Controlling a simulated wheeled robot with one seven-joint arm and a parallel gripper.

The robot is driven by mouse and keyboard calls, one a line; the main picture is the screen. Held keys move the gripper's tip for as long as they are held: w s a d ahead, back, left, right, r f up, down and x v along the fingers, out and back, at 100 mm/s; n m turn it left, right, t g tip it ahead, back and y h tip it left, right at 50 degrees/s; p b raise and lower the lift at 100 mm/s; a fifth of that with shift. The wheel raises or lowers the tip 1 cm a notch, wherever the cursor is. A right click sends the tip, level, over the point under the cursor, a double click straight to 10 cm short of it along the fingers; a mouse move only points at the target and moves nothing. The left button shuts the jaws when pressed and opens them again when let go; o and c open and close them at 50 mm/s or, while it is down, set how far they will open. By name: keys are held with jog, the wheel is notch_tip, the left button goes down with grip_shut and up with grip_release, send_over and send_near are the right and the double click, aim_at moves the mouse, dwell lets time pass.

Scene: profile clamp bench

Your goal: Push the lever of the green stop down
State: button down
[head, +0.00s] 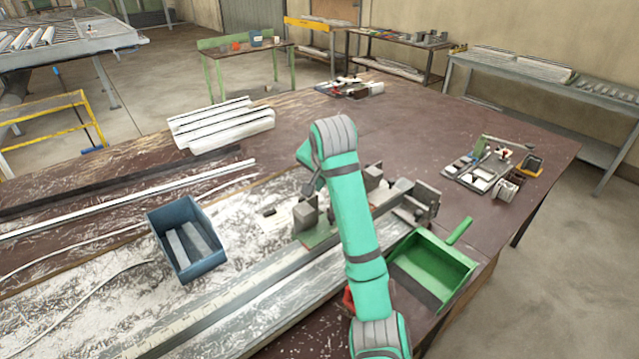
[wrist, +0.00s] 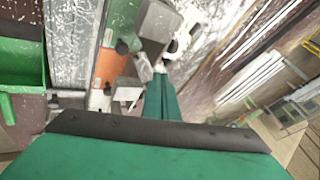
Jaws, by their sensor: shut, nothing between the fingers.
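The green stop shows as a green base plate (head: 322,241) with grey blocks on it, in the middle of the bench in the head view, partly behind my arm. In the wrist view its green plate (wrist: 121,22) is at the top, with a grey block beside it. I cannot clearly tell which grey part is its lever. My gripper (wrist: 159,72) is shut and empty. Its tips appear close to the grey metal parts below the green plate in the wrist view; I cannot tell whether they touch. In the head view, my arm hides much of this area.
An orange plate (wrist: 108,66) lies beside the green one in the wrist view. A green bin (head: 447,278) stands to the right and a blue bin (head: 162,243) to the left. White profiles (head: 222,122) lie farther back. Small fixtures (head: 483,174) sit at the right.

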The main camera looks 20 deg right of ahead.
jog(key=x, duration=0.7)
jog(key=shift+w+f, duration=0.1)
jog(key=shift+f, duration=0.05)
jog(key=shift+w, duration=0.2)
